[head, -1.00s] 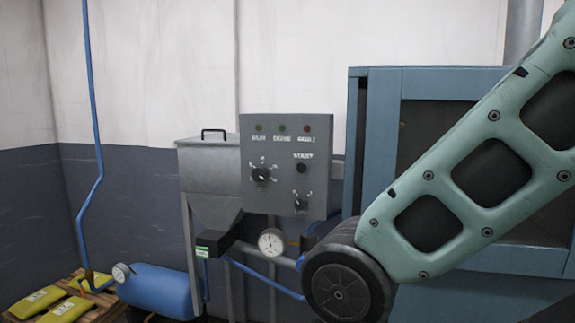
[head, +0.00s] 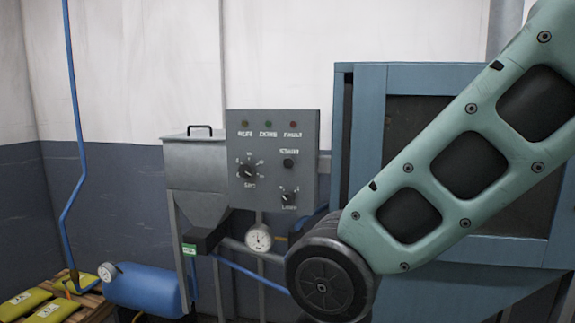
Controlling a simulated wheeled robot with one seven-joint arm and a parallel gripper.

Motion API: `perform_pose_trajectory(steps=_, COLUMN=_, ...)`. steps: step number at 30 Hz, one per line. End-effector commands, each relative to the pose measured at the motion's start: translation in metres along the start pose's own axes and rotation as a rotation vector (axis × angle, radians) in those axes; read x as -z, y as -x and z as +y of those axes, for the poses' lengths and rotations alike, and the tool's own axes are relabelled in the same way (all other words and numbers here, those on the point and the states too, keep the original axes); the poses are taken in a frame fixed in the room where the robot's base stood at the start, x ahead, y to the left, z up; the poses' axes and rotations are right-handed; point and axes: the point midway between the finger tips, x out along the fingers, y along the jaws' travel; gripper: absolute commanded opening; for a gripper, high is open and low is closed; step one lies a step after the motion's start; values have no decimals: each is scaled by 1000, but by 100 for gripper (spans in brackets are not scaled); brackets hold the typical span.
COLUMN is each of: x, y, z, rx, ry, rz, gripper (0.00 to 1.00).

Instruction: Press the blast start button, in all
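A grey control panel (head: 300,140) is mounted beside the hopper, left of the blue cabinet. It has a row of three small lamps along its top, one yellowish, one green and one red. Below them are a large dial knob (head: 248,170) on the left, a small dark round control (head: 288,163) on the right and a smaller knob (head: 289,197) under that. The labels are too blurred to read, so I cannot tell which control is the blast start button. My green arm crosses the right side. My gripper is not in view.
A blue cabinet (head: 368,90) with a dark window fills the right, partly hidden by my arm. A grey hopper (head: 194,160), a pressure gauge (head: 258,238) and a blue tank (head: 147,290) stand left of it. Yellow bags (head: 22,305) lie on a pallet at lower left.

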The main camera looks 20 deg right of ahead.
Motion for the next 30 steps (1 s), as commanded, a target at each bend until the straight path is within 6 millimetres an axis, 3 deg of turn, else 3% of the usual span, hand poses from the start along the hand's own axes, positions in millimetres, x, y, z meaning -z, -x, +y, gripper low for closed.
perform_pose_trajectory(steps=1, x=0, y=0, z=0, rx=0, ry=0, rz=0, gripper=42)
perform_pose_trajectory(steps=6, x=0, y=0, z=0, rx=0, ry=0, rz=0, gripper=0)
perform_pose_trajectory(steps=30, x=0, y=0, z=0, rx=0, ry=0, rz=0, gripper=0)
